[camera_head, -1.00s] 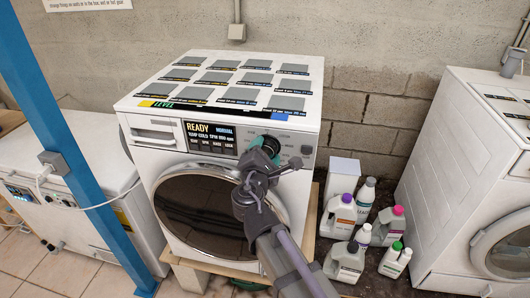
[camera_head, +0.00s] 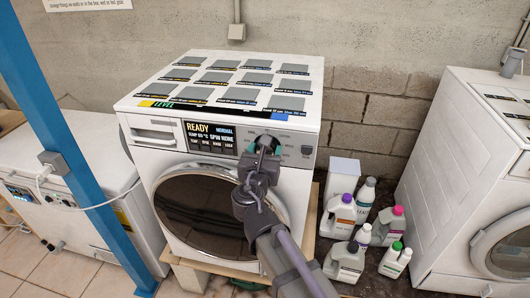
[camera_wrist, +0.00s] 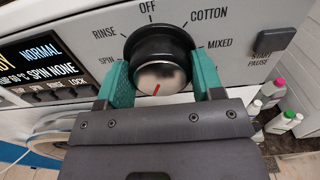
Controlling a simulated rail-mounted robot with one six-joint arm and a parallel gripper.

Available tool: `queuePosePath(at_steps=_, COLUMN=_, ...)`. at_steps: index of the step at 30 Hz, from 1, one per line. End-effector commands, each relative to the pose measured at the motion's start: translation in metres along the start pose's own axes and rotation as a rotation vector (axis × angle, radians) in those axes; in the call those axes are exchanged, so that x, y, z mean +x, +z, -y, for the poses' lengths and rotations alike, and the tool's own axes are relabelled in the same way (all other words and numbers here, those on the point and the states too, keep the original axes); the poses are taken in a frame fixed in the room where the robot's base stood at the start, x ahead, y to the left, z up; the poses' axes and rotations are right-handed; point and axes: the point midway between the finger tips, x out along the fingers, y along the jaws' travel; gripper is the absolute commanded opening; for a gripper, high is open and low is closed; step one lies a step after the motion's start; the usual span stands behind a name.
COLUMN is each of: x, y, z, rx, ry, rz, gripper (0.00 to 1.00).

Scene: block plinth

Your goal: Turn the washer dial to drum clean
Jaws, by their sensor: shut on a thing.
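The washer dial (camera_wrist: 160,72) is a dark round knob with a silver face on the front panel of the white washer (camera_head: 222,233). A red mark on its face sits near the bottom in the wrist view; the label it points to is hidden by my gripper. My gripper (camera_wrist: 163,80) is shut on the dial, one teal finger on each side; in the head view the gripper (camera_head: 263,147) covers most of it. SPIN, RINSE, OFF, COTTON and MIXED are readable around it; no drum clean label is readable. The display (camera_head: 210,138) reads READY, NORMAL, SPIN NONE.
A START PAUSE button (camera_wrist: 273,42) is right of the dial. Several detergent bottles (camera_head: 345,262) stand right of the washer by a white box (camera_head: 343,174). Another white machine (camera_head: 470,170) is at far right; a blue post (camera_head: 75,150) is at left.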

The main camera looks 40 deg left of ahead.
Motion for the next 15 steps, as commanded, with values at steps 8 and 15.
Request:
queuePosePath(at_steps=8, x=-0.0006, y=-0.0005, z=0.0003, rx=-0.107, ry=0.0, rz=-0.001, gripper=0.37)
queuePosePath(at_steps=15, x=-0.0006, y=-0.0005, z=0.0003, rx=-0.134, ry=0.0, rz=-0.001, gripper=0.37)
